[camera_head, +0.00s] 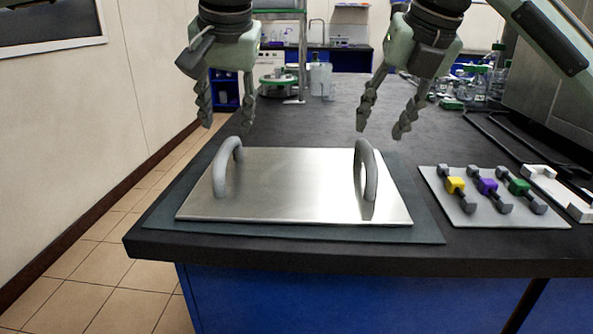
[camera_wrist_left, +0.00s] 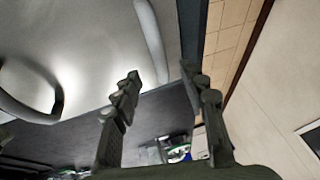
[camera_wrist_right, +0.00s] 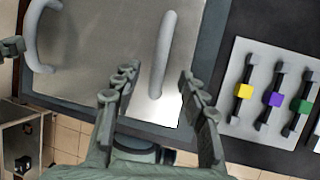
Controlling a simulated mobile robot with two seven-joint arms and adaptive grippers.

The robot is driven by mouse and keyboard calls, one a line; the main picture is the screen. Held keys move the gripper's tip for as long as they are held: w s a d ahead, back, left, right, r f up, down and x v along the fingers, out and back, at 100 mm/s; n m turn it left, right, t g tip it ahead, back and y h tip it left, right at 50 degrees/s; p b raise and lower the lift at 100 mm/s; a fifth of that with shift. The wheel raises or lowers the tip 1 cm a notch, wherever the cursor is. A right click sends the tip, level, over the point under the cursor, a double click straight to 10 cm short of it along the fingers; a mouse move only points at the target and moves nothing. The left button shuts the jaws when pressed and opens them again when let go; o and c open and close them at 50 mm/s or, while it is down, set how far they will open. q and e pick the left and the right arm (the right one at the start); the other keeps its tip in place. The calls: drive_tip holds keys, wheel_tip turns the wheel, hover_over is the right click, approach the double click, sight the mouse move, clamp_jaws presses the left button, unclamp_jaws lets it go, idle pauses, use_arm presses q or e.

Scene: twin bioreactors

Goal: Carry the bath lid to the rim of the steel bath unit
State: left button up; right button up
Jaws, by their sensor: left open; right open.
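The bath lid (camera_head: 290,190) is a flat shiny steel plate lying on a dark mat on the bench. It has a grey arched left handle (camera_head: 220,170) and right handle (camera_head: 371,175). My left gripper (camera_head: 226,105) is open and empty, above and behind the left handle. My right gripper (camera_head: 382,125) is open and empty, above and behind the right handle. In the right wrist view, the right handle (camera_wrist_right: 163,55) stands ahead of the open fingers, apart from them.
A pale plate (camera_head: 455,212) with yellow, purple and green clamp-like pieces lies right of the dark mat (camera_head: 425,225). A large grey box (camera_head: 555,80) and glass bottles (camera_head: 480,85) stand at the right. The black bench (camera_head: 310,115) is clear behind the lid.

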sight(227, 143)
use_arm(q)
drive_tip(key=x, duration=0.8)
drive_tip(key=shift+w, duration=0.1)
use_arm(e)
drive_tip(key=x, duration=0.8)
drive_tip(key=shift+w, duration=0.1)
use_arm(q)
clamp_jaws()
use_arm(e)
clamp_jaws()
use_arm(q)
drive_tip(key=shift+r, duration=0.15)
use_arm(e)
drive_tip(key=shift+r, duration=0.15)
